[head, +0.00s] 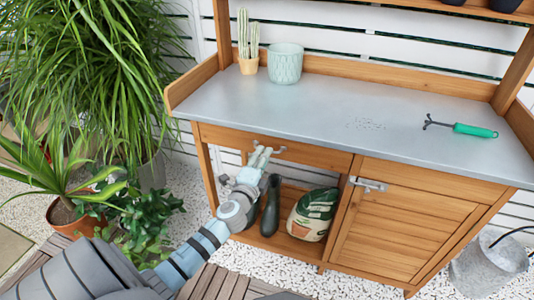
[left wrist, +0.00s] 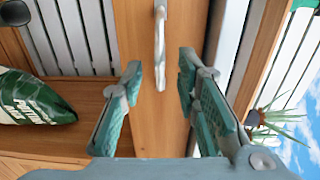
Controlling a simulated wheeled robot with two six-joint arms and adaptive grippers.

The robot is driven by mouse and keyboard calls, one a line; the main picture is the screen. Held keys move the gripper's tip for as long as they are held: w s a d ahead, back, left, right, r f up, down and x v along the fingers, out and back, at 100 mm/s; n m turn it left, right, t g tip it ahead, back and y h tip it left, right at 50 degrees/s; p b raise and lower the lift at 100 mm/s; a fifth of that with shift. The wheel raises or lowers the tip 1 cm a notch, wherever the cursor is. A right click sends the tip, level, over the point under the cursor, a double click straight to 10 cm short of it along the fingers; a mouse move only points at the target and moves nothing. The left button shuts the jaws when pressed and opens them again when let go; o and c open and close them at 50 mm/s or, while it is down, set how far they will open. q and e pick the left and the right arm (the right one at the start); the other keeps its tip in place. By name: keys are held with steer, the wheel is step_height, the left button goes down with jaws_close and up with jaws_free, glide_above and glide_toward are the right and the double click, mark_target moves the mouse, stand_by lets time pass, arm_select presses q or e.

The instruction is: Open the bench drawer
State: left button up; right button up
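The bench drawer (head: 315,156) is a wide wooden front under the left part of the grey worktop, and it looks shut. Its metal handle (head: 281,149) is partly hidden behind my left gripper (head: 261,156). In the left wrist view the drawer front (left wrist: 150,120) faces me, and the pale handle (left wrist: 159,48) stands upright in the picture. My left gripper (left wrist: 160,78) is open and empty there, one finger on each side of the handle's line. The handle shows beyond the fingertips, with no contact visible. My right gripper is not in view.
Below the drawer are dark boots (head: 270,205) and a green-and-white bag (head: 313,214). A cupboard door (head: 403,231) is to the right. The worktop (head: 330,105) holds a cactus (head: 248,45), a pale pot (head: 285,64) and a green-handled hand rake (head: 472,130). Plants crowd the left.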

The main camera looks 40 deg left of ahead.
arm_select(q)
steer(key=shift+x, duration=2)
jaws_close()
